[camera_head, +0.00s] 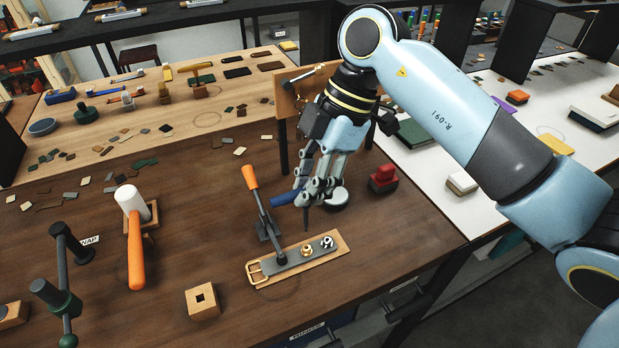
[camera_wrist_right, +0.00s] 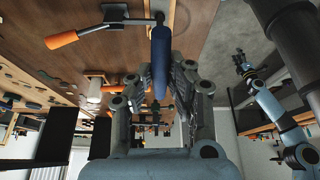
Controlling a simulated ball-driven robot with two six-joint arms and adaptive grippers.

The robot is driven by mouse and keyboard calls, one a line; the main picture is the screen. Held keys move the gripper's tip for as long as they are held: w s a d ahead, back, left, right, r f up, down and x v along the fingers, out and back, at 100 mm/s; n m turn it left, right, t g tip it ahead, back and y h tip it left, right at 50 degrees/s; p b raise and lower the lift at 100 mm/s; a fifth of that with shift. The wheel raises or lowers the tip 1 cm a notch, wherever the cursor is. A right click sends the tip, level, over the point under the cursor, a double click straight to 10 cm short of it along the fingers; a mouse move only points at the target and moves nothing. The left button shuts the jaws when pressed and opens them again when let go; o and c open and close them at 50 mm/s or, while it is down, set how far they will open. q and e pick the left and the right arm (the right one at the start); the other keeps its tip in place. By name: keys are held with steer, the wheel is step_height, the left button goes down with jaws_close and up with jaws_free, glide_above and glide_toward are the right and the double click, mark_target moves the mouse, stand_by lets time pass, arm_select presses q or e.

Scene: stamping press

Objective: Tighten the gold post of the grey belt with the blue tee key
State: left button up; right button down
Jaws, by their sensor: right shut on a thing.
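The grey belt (camera_head: 293,258) lies on a wooden board (camera_head: 335,254) on the brown bench, with a gold buckle at its left end. The gold post (camera_head: 307,250) stands on the belt, left of a silver post (camera_head: 327,242). My right gripper (camera_head: 312,192) is shut on the blue tee key (camera_head: 287,198). The key's blue bar sticks out left of the fingers, and its dark shank points down above the belt, apart from the gold post. The bar also shows in the right wrist view (camera_wrist_right: 160,62).
An orange-handled toggle clamp (camera_head: 251,178) stands behind the belt and reaches its left part. A mallet (camera_head: 136,235), a wooden block with a square hole (camera_head: 202,301) and a red stamp (camera_head: 383,178) stand around. The bench right of the board is clear.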

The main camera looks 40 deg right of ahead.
arm_select(q)
steer(key=shift+s+a+f+b, duration=0.1)
steer(key=shift+s+f+b, duration=0.25)
steer(key=shift+f, duration=0.15)
steer(key=shift+s+f+b, duration=0.2)
steer(key=shift+f+b, duration=0.15)
steer(key=shift+f, duration=0.1)
arm_select(e)
step_height(320, 180, down, 4)
steer(key=shift+f, duration=0.15)
arm_select(q)
steer(key=shift+w+r, duration=0.1)
steer(key=shift+r+p, duration=0.25)
steer(key=shift+p, duration=0.1)
steer(key=shift+f, duration=0.15)
arm_select(e)
steer(key=shift+f, duration=0.2)
arm_select(q)
steer(key=shift+f+b, duration=0.35)
steer(key=shift+b, duration=0.15)
arm_select(e)
steer(key=shift+f, duration=0.65)
